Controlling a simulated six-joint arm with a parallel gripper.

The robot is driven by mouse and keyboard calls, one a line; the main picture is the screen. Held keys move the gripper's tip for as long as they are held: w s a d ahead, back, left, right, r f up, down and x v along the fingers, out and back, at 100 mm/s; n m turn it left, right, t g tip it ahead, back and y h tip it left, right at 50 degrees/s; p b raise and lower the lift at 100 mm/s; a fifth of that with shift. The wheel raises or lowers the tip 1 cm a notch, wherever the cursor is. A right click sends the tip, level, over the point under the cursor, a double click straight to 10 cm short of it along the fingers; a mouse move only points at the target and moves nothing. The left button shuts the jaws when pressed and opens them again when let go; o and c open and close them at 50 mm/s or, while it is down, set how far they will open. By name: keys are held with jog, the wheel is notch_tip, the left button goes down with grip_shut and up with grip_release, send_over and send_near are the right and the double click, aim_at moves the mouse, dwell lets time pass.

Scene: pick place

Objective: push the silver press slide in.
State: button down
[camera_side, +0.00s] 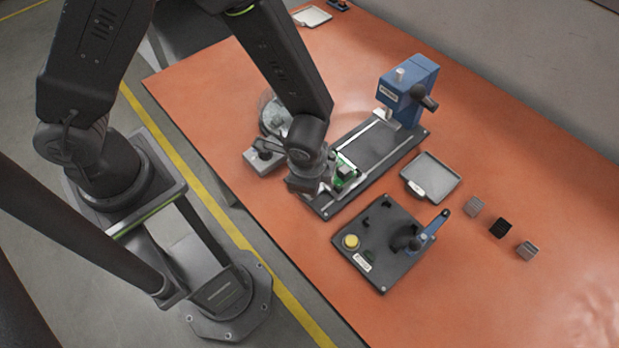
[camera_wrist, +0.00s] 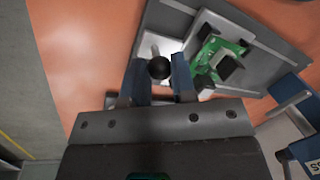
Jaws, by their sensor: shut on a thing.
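The silver press slide (camera_wrist: 175,46) is at the near end of the dark press base plate (camera_side: 375,150), away from the blue press (camera_side: 405,92). A green circuit board (camera_side: 345,173) sits on the slide; it also shows in the wrist view (camera_wrist: 212,50). My gripper (camera_side: 318,192) is over the near end of the slide and hides part of it. In the wrist view its blue fingers (camera_wrist: 160,82) are shut on the slide's round black knob (camera_wrist: 160,68). The dark base between the slide and the press looks bare.
A dark fixture (camera_side: 385,268) with a blue lever stands in front of the press. A grey tray (camera_side: 432,184) and small blocks (camera_side: 475,206) lie to the right. A grey box with a black knob (camera_side: 263,156) and a clear round dish (camera_side: 272,108) are left of the press base.

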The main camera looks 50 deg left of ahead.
jog(key=w, duration=1.6)
jog(key=shift+w, duration=0.25)
jog(key=c, duration=0.9)
grip_release()
jog(key=shift+c, duration=0.2)
notch_tip(320, 180, up, 14)
jog(key=s+d, duration=0.1)
jog(key=s, duration=0.1)
jog(key=shift+s+d+f, duration=0.2)
jog(key=shift+d, duration=0.05)
